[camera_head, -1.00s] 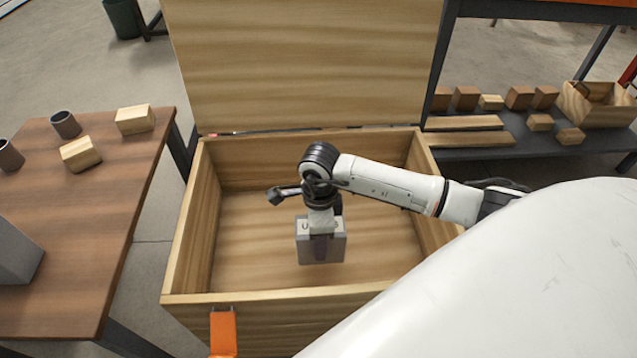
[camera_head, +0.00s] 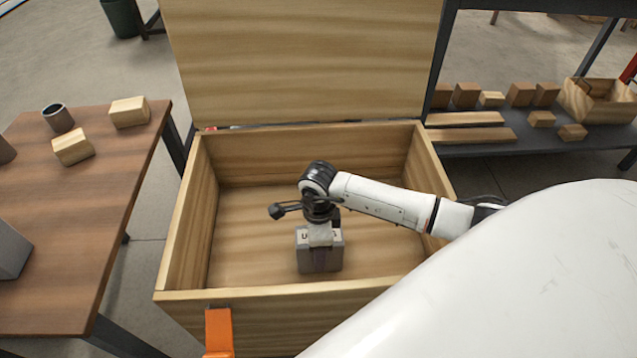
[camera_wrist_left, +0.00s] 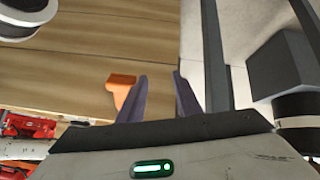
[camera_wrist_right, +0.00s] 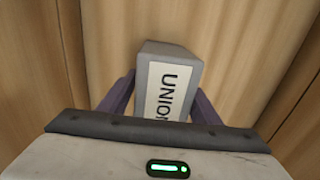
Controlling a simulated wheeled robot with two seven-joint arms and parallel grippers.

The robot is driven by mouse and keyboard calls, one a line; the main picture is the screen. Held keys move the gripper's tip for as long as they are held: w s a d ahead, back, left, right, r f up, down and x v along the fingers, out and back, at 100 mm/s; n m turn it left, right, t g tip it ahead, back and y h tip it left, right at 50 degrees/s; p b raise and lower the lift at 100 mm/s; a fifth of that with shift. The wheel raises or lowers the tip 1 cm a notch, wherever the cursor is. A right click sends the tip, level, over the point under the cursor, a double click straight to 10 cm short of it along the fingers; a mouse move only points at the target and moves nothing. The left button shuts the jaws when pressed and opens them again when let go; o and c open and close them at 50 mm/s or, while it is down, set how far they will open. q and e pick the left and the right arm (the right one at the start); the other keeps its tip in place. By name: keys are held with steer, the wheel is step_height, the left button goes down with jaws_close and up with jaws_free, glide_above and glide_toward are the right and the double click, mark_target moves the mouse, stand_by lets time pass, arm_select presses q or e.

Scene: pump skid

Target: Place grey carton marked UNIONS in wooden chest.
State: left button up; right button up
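The grey carton (camera_head: 320,258) is inside the open wooden chest (camera_head: 285,297), low and near the middle. Its UNIONS label shows partly in the right wrist view, where the carton (camera_wrist_right: 178,60) sits between the fingers. My right gripper (camera_head: 321,262) points down over the carton, with its fingers on both sides. The right wrist view also shows this gripper (camera_wrist_right: 163,100) shut on the carton. Whether the carton's underside touches the chest floor cannot be told. My left gripper (camera_wrist_left: 160,85) is open and empty, outside the chest; it is not seen in the head view.
The chest lid (camera_head: 300,60) stands open at the back. An orange part (camera_head: 219,332) is on the chest's front. A wooden table (camera_head: 85,215) at left holds blocks and cups. A dark shelf (camera_head: 490,150) with blocks and a wooden box (camera_head: 597,102) stands at right.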

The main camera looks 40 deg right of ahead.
steer(key=shift+o, duration=0.9)
steer(key=shift+r, duration=0.25)
arm_select(q)
steer(key=a+r+p, duration=0.1)
steer(key=p, duration=0.1)
steer(key=a+r+n+t+p, duration=0.1)
steer(key=p, duration=0.1)
steer(key=shift+s+a+t+y+p, duration=0.25)
steer(key=shift+s+t+y+p, duration=0.05)
arm_select(e)
step_height(320, 180, up, 12)
steer(key=shift+f, duration=0.1)
arm_select(q)
steer(key=shift+r, duration=0.1)
